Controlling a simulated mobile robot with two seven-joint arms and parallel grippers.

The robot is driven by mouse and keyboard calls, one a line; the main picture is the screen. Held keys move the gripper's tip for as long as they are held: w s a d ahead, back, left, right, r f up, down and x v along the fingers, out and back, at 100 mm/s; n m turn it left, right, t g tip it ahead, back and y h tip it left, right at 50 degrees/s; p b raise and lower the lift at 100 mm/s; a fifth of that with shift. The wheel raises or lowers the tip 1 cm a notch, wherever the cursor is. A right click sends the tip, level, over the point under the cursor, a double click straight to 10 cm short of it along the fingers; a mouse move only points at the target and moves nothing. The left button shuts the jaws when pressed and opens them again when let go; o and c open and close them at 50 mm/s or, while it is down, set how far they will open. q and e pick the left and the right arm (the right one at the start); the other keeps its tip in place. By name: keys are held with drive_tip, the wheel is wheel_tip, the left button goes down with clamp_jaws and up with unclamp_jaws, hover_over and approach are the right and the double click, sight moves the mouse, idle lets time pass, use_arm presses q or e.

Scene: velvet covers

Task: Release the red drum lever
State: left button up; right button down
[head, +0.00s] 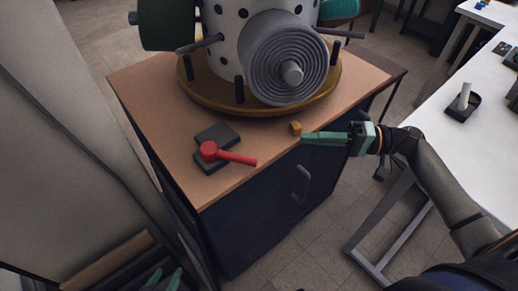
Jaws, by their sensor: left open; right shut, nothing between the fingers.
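The red drum lever (232,157) lies on a dark base block (216,134) at the front left of the wooden cabinet top. Its round hub is at the left and its handle points right, slightly toward the front edge. My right gripper (303,139) comes in from the right with its green fingers shut and empty. Its tips are near the front edge, right of the handle's end and apart from it. My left gripper (163,278) shows only its green fingertips at the bottom left, open, well below the lever and away from it.
A large spotted drum machine (225,28) with a ribbed grey disc (287,67) stands on a round brass-coloured base (215,98) behind the lever. A small ochre block (295,127) sits by my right fingertips. A white table (440,130) stands right; a grey panel (70,120) stands left.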

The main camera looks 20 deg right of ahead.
sight(231, 156)
drive_tip(key=x, duration=0.9)
drive_tip(key=shift+a+r+p, duration=0.1)
drive_tip(key=shift+r+p, duration=0.2)
drive_tip(key=shift+s+a+f+p, duration=0.2)
drive_tip(key=shift+s+a+p, duration=0.1)
drive_tip(key=shift+s+a, duration=0.85)
drive_tip(key=shift+s+a+f, duration=0.1)
drive_tip(key=shift+s+a, duration=0.2)
drive_tip(key=shift+a, duration=0.1)
use_arm(q)
drive_tip(key=shift+s+r, duration=0.15)
drive_tip(key=shift+r, duration=0.15)
drive_tip(key=shift+r, duration=0.1)
